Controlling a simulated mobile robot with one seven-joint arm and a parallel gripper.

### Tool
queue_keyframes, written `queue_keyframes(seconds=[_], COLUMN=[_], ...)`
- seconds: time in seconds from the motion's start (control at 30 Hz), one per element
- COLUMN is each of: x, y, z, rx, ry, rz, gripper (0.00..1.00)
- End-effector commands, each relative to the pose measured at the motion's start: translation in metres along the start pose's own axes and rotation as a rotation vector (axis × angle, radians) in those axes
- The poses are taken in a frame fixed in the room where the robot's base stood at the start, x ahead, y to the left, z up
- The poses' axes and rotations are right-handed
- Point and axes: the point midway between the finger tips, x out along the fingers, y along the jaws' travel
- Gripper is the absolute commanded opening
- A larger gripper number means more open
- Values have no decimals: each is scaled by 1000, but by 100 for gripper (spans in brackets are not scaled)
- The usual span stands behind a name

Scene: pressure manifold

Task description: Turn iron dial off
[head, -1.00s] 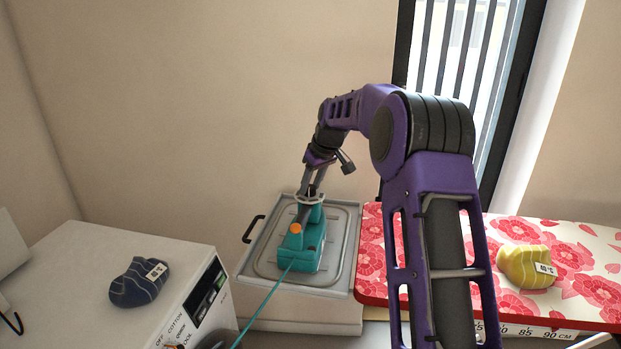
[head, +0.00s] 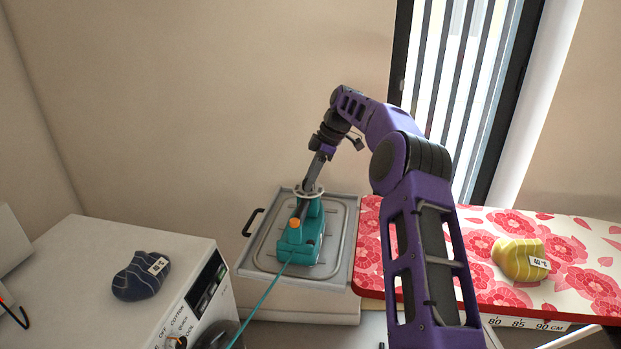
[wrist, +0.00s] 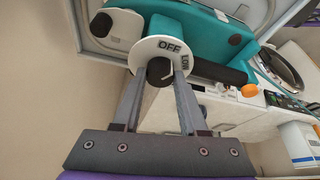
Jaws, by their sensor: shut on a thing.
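The teal iron (head: 312,243) sits on a grey metal tray (head: 349,240), with its cord running toward the lower left. Its dial, a white disc (wrist: 146,46) marked OFF and LOW, has a black knob (wrist: 160,72) at its centre. The white disc also shows in the head view (head: 309,191). In the wrist view my gripper (wrist: 162,77) is shut on the knob, one finger on each side. In that view OFF is at the upper middle of the disc and LOW at its right. The dial's pointer cannot be made out.
A white machine (head: 120,245) with a control panel stands at the left, with a dark striped bundle (head: 141,277) on it. A floral ironing board (head: 480,225) extends to the right and bears a yellow bundle (head: 517,259). A wall and barred window are behind.

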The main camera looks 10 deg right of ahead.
Motion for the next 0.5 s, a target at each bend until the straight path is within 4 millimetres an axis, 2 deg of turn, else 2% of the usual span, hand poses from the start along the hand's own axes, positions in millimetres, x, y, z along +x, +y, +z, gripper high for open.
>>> queue_keyframes(seconds=[0.2, 0.5], x=[1, 0], y=[1, 2], z=[0, -1], rx=[-100, -161], ry=[-1, -1], rz=[-40, -64], gripper=[0, 0])
